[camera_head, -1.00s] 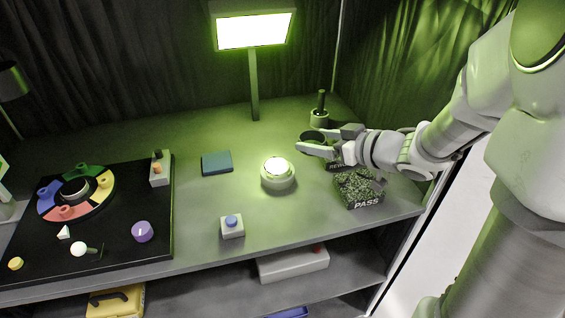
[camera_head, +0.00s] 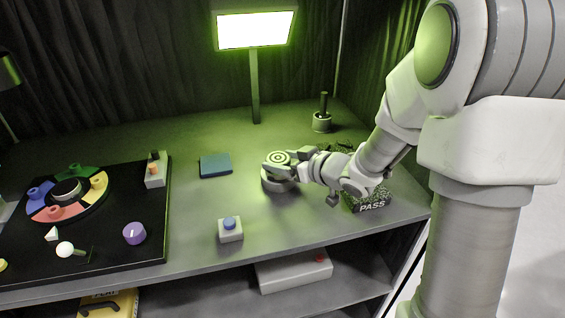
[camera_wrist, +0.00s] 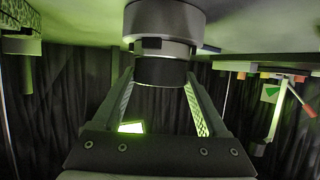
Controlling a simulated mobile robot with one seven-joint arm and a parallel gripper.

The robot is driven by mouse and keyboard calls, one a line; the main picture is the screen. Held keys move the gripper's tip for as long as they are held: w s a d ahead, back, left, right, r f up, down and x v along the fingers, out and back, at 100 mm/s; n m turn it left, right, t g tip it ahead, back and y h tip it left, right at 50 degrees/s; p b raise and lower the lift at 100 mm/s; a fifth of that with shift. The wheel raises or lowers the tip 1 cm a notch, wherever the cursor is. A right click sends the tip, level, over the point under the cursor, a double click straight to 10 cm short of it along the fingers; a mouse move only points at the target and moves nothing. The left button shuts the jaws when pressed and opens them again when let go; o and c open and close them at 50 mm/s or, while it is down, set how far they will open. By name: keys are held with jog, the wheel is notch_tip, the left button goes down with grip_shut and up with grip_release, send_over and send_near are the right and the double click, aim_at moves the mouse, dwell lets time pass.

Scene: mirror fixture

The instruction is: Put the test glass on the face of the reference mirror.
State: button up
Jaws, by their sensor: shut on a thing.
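The reference mirror (camera_head: 277,186) is a pale round block on the bench, with its face covered. The test glass (camera_head: 279,158) is a dark round disc directly over that face, with concentric light and dark rings showing on it. My gripper (camera_head: 289,158) is shut on the glass from the right. In the wrist view, which is upside down, the mirror's round body (camera_wrist: 162,14) is at the top and the glass (camera_wrist: 163,71) lies between my fingertips (camera_wrist: 160,77). The glass looks level and against or very near the mirror; I cannot tell whether they touch.
A lit lamp (camera_head: 254,30) on a post stands behind. A blue-button box (camera_head: 230,229) is in front, a dark teal pad (camera_head: 215,165) at left, a black-handled pot (camera_head: 322,115) behind right. The PASS tray (camera_head: 371,203) lies below my arm. A black board (camera_head: 140,200) fills the left.

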jog(key=shift+f, duration=0.1)
jog(key=o, duration=1.5)
jog(key=shift+c, duration=0.2)
